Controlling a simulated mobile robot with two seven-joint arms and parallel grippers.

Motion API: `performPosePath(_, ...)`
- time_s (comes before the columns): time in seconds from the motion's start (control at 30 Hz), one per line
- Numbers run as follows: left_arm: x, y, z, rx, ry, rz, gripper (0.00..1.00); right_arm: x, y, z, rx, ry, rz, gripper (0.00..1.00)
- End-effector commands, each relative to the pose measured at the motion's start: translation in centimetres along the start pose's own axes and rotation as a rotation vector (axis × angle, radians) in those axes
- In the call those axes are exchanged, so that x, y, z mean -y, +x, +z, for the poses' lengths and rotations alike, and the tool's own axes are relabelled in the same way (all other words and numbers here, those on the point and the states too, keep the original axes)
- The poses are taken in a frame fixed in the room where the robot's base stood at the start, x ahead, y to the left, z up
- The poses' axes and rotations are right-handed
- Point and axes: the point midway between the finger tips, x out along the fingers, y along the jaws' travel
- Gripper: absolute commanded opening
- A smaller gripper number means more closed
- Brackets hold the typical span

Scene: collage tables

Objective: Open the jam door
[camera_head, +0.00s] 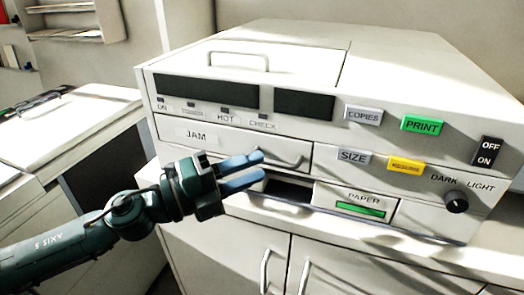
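The jam door (205,137) is a white front panel marked "JAM" on the left of the copier, below the dark display strips. It looks shut, flush with the copier front. Its curved grey handle (292,160) is at the panel's right part. My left gripper (256,168) is in front of the panel's lower edge, its two blue fingers pointing right toward the handle with a small gap between them. The fingertips are just left of the handle; I cannot tell whether they touch it. Nothing shows between the fingers. My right gripper is not in view.
The copier (400,60) sits on a white cabinet with door handles (304,277). Below the jam door is a dark opening (290,191), beside the paper drawer (345,205). Buttons and a dark knob (456,202) are on the right. Another white unit (60,130) stands at left.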

Motion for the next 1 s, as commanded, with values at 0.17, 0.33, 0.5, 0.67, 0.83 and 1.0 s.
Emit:
performPosePath(0.17, 0.1, 2.1, 0.1, 0.001, -0.001, -0.001, 0.31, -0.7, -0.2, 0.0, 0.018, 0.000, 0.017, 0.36)
performPosePath(0.33, 0.0, 2.7, 0.1, 0.002, -0.001, 0.000, 0.31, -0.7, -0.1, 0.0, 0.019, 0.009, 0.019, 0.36)
performPosePath(0.5, -0.1, 2.6, 0.0, 0.002, -0.001, 0.000, 0.31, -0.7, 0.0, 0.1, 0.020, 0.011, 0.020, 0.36)
performPosePath(0.67, -0.1, 2.6, 0.0, 0.002, -0.001, 0.000, 0.22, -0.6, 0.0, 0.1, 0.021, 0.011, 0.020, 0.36)
performPosePath(0.83, -0.1, 2.6, 0.0, 0.001, -0.001, 0.000, 0.08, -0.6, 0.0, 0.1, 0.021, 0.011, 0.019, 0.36)
performPosePath(1.0, -0.1, 2.6, 0.0, 0.001, -0.001, 0.000, 0.00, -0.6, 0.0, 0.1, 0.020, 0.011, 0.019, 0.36)
